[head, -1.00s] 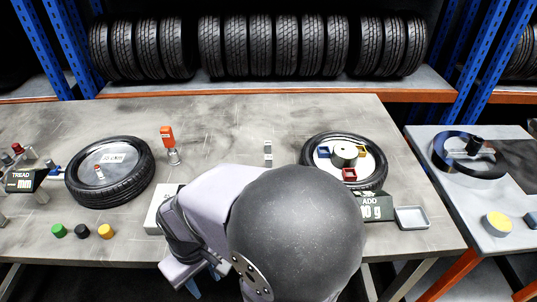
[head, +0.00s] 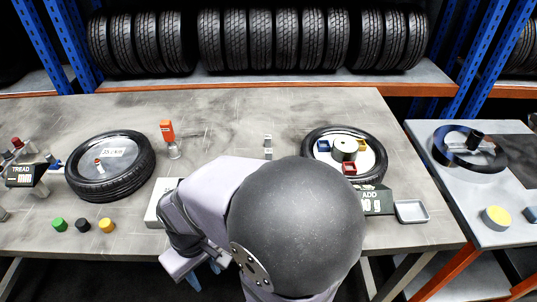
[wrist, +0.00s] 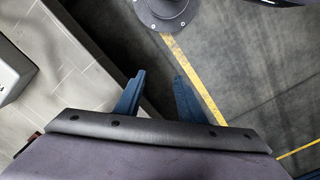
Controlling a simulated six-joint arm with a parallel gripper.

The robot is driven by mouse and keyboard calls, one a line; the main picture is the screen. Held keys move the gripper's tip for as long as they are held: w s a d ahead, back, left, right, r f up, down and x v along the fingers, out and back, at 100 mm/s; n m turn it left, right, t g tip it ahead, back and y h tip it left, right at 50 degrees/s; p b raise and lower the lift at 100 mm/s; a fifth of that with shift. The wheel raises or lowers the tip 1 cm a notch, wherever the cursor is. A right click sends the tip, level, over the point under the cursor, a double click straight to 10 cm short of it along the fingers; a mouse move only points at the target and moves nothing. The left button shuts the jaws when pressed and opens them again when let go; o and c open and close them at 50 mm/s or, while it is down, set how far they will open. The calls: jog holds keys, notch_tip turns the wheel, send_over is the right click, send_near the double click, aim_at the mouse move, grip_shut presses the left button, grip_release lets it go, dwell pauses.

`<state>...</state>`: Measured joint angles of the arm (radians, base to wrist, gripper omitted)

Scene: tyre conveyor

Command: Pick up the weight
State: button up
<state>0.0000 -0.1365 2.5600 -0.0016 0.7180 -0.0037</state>
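My gripper (wrist: 160,80) shows in the wrist view with its two blue fingers apart and nothing between them, above the dark floor. In the head view it is low, at the front edge of the workbench, partly hidden by my arm. I cannot tell for sure which thing is the weight. An "ADD ... g" sign (head: 374,202) stands in front, partly hidden by my arm.
A grey tray (head: 411,211) sits right of the sign. A left tyre (head: 130,186), coloured caps (head: 82,225), an orange-topped tool (head: 168,133) and a small metal piece (head: 268,147) are on the bench. A white box (head: 155,212) is beside my arm. The bench's back middle is clear.

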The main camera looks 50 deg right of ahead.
aim_at(269, 151)
jog(key=shift+o, duration=0.5)
